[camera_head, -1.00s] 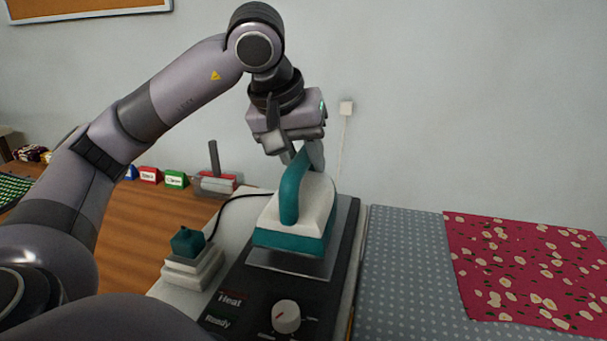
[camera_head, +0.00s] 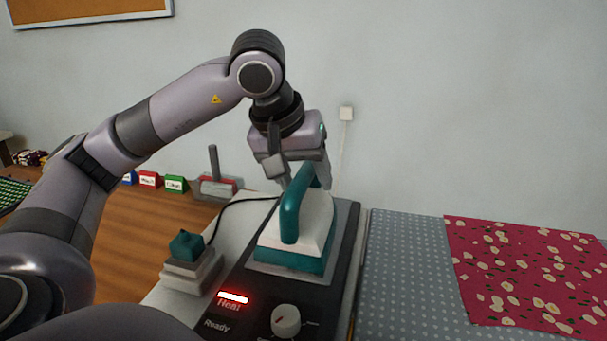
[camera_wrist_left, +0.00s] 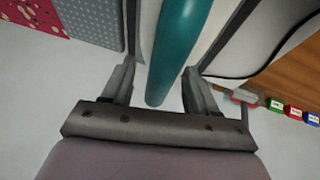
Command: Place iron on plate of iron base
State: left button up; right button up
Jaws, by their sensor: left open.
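The iron (camera_head: 298,232), white with a teal handle and teal lower band, sits upright on the metal plate of the black iron base (camera_head: 342,235). The "Heat" light (camera_head: 233,298) on the base glows red; "Ready" is unlit. My left gripper (camera_head: 304,180) is open at the upper far end of the iron's handle. In the left wrist view, the teal handle (camera_wrist_left: 178,50) runs between the two spread fingers (camera_wrist_left: 158,88), with gaps on both sides. The iron's underside and its contact with the plate are mostly hidden. My right gripper is not in view.
A grey stand with a teal knob (camera_head: 187,245) is left of the base. A black cord (camera_head: 235,203) runs behind it. A dotted grey board (camera_head: 400,260) with a red floral cloth (camera_head: 525,270) lies to the right. Small coloured boxes (camera_head: 150,180) stand at the back left.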

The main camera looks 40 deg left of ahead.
pick_arm(q)
jog(key=p+v, duration=0.3)
jog(key=v, duration=0.9)
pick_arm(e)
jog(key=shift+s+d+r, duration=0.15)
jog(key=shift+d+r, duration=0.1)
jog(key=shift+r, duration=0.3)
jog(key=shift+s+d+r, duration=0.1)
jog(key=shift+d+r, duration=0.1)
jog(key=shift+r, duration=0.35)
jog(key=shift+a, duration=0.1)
